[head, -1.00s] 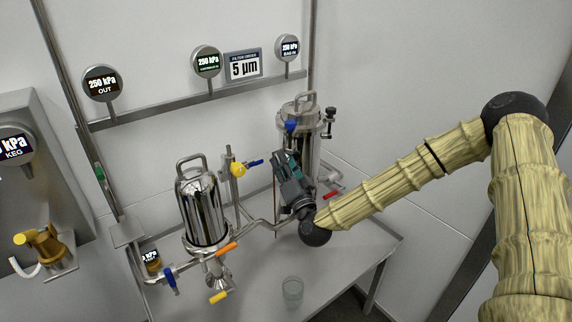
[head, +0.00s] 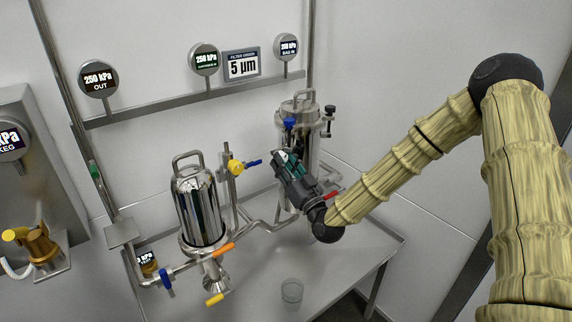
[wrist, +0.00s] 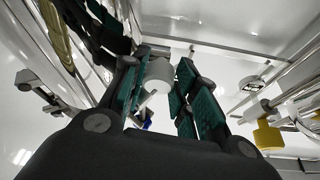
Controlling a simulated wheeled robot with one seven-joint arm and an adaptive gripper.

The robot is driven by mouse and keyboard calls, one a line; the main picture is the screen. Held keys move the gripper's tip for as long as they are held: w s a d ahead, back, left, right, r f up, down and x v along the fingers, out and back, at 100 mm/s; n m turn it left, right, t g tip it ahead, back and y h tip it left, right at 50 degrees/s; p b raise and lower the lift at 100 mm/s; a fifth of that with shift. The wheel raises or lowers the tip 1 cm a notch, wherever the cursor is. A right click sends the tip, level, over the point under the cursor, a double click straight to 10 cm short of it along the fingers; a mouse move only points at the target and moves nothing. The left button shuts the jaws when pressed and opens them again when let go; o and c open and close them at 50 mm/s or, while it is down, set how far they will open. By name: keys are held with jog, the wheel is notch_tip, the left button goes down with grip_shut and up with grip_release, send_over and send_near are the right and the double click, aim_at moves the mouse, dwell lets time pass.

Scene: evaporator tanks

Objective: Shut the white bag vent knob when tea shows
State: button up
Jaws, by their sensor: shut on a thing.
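The white bag vent knob (wrist: 158,73) shows between my finger pads in the wrist view. In the head view a small white spot of it (head: 281,156) shows at the fingertips. My gripper (head: 286,162) is shut on it, in front of the right steel bag vessel (head: 302,108); it also shows in the wrist view (wrist: 166,80). The fingers hide part of the knob. I cannot make out any tea at the vent.
A blue knob (head: 289,123) is on the bag vessel just above my gripper, and a yellow-and-blue valve (head: 237,166) is to the left. A second steel vessel (head: 200,207) stands further left. A clear glass (head: 291,291) stands on the bench; the front right of the bench (head: 350,262) is clear.

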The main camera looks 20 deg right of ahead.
jog(key=shift+f, duration=0.25)
jog(key=o, duration=0.8)
jog(key=shift+d, duration=0.1)
jog(key=shift+c, duration=0.2)
jog(key=shift+r, duration=0.1)
jog(key=v, duration=1.2)
